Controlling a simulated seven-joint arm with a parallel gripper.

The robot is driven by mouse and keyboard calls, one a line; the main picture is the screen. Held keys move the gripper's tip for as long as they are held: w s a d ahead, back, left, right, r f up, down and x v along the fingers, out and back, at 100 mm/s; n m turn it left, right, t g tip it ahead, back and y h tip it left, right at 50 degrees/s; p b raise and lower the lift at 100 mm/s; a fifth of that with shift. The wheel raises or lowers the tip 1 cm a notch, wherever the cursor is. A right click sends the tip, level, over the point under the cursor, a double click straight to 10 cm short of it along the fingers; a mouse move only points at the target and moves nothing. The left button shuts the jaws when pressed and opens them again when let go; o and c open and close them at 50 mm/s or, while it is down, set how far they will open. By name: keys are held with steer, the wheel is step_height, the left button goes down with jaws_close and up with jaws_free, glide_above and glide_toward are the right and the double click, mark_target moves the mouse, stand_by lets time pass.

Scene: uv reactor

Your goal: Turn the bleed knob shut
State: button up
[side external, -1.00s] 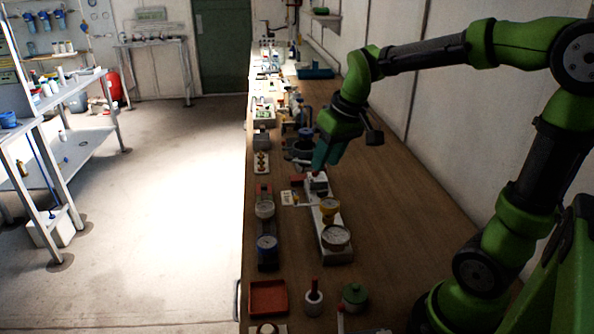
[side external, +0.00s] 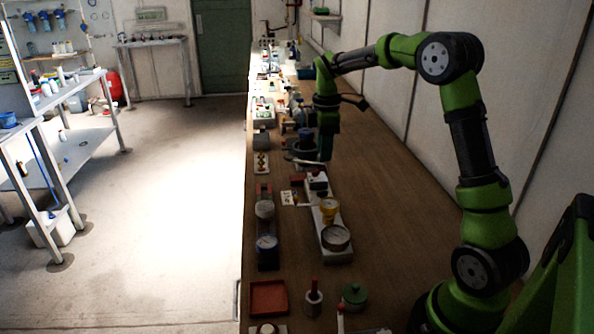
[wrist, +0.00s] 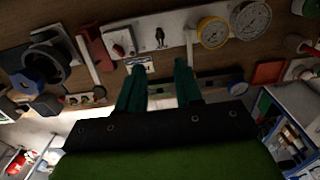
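A white gauge panel (wrist: 183,30) carries a small dark knob (wrist: 160,37), a grey block with a red mark (wrist: 121,42), a yellow-rimmed gauge (wrist: 213,32) and a white-faced gauge (wrist: 250,20). I cannot read which part is labelled as the bleed knob. The panel also shows in the side view (side external: 325,222), lying on the bench. My gripper (side external: 326,157) points down above the bench, near the far end of this panel. In the wrist view its two green fingers (wrist: 159,67) are apart with nothing between them; they appear apart from the knob.
A white lever (wrist: 86,60) and a dark red block (wrist: 92,45) are beside the panel. A black ring-shaped part (wrist: 50,62) stands beyond them. Another gauge row (side external: 266,230) runs along the bench's left edge. A red tray (side external: 268,298) is nearer. The bench's right side is clear.

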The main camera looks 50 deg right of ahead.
mark_target(323, 192)
step_height(323, 192, down, 12)
steer(key=shift+f, duration=0.1)
stand_by(0.4)
jaws_close()
